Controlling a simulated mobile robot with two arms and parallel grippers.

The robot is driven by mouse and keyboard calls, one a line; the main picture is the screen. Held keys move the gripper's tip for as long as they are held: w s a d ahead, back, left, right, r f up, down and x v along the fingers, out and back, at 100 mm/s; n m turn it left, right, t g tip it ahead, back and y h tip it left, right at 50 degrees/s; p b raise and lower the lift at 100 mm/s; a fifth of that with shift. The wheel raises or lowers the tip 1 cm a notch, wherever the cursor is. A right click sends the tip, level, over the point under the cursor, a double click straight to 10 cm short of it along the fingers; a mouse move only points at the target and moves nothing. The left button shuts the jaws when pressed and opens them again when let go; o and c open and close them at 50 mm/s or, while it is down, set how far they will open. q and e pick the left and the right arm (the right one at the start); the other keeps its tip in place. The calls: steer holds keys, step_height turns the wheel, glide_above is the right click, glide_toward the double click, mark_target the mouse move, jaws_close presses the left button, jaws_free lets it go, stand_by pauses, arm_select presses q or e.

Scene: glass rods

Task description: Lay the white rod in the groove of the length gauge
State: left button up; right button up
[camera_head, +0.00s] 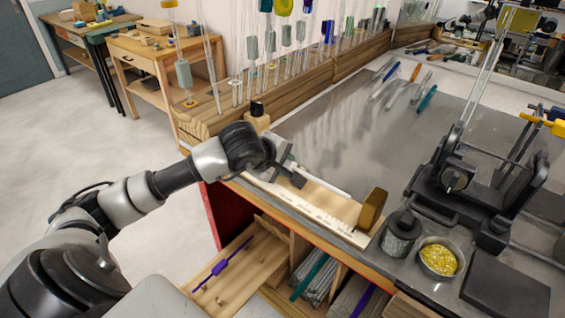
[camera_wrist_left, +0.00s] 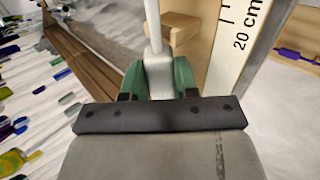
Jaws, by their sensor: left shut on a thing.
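The white rod (camera_head: 322,184) is in my left gripper (camera_head: 297,178), which is shut on it near one end. The rest of the rod points right and toward the front, over the length gauge (camera_head: 325,219). The gauge is a pale wooden board with a printed scale and a brown end block (camera_head: 372,209). In the left wrist view, the rod (camera_wrist_left: 153,25) stands between green finger pads (camera_wrist_left: 158,78), left of the gauge's "20 cm" scale (camera_wrist_left: 236,45). I cannot tell whether the rod touches the groove. My right gripper is not in view.
A dark jar (camera_head: 402,234) and a bowl of yellow bits (camera_head: 438,258) stand right of the gauge. Several coloured rods (camera_head: 397,84) lie at the back of the grey bench. A black clamp fixture (camera_head: 465,175) stands at right. The bench middle (camera_head: 330,125) is clear.

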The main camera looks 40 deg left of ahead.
arm_select(q)
steer(key=shift+f+b, duration=0.2)
steer(key=shift+b, duration=0.15)
steer(key=o, duration=1.1)
steer(key=shift+b+v, duration=1.7)
steer(key=shift+v, duration=3.75)
